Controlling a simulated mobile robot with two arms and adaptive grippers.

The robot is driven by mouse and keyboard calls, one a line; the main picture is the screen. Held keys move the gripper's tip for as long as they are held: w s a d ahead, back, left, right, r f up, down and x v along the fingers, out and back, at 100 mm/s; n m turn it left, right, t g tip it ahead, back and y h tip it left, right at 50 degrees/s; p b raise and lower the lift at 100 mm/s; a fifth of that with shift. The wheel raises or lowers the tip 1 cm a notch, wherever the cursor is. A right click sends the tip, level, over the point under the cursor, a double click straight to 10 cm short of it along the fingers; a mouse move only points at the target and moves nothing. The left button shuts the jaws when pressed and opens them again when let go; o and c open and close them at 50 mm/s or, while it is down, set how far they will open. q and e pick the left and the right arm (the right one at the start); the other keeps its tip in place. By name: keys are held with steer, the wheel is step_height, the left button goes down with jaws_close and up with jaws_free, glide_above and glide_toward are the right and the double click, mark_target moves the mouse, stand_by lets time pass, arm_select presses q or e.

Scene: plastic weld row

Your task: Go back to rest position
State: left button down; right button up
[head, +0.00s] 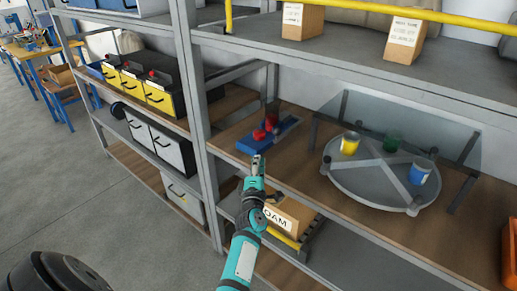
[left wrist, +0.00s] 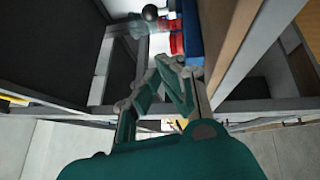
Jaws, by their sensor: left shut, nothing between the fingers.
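My left arm reaches up from the bottom of the head view toward the shelf rack. My left gripper (head: 257,163) is shut and empty, just in front of the middle shelf's front edge. In the left wrist view its fingers (left wrist: 168,72) come together with nothing between them. Beyond it on the shelf lies a blue base with red parts (head: 265,133), apart from the fingers. The blue and red pieces also show at the top of the left wrist view (left wrist: 182,38). My right gripper is in neither view.
A round grey turntable (head: 372,176) carries a yellow, a green and a blue cup. A grey rack post (head: 193,95) stands left of my gripper. A box (head: 290,216) sits on the lower shelf by my forearm. Yellow-fronted drawers (head: 136,86) are at left. The floor (head: 75,175) at left is open.

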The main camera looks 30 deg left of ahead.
arm_select(q)
steer(key=s+d+f+m+g+h, duration=0.35)
steer(key=s+d+m+h, duration=0.25)
steer(key=s+d+m, duration=0.3)
steer(key=s+d+f+m+g+h, duration=0.2)
steer(key=s+d+f+m+h, duration=0.4)
steer(key=m, duration=0.5)
steer(key=s+d+f+m+g+y, duration=0.15)
steer(key=s+m+g, duration=0.25)
steer(key=s, duration=0.7)
steer(key=s+d+m+g+y, duration=0.15)
steer(key=s+m+g, duration=0.25)
steer(key=s, duration=0.7)
step_height(320, 180, down, 24)
steer(key=d+g+h, duration=0.1)
steer(key=s+a+f+g, duration=0.1)
steer(key=s+a+f, duration=0.2)
steer(key=s+f, duration=1.4)
steer(key=shift+s+f, duration=0.35)
steer(key=shift+f, duration=0.2)
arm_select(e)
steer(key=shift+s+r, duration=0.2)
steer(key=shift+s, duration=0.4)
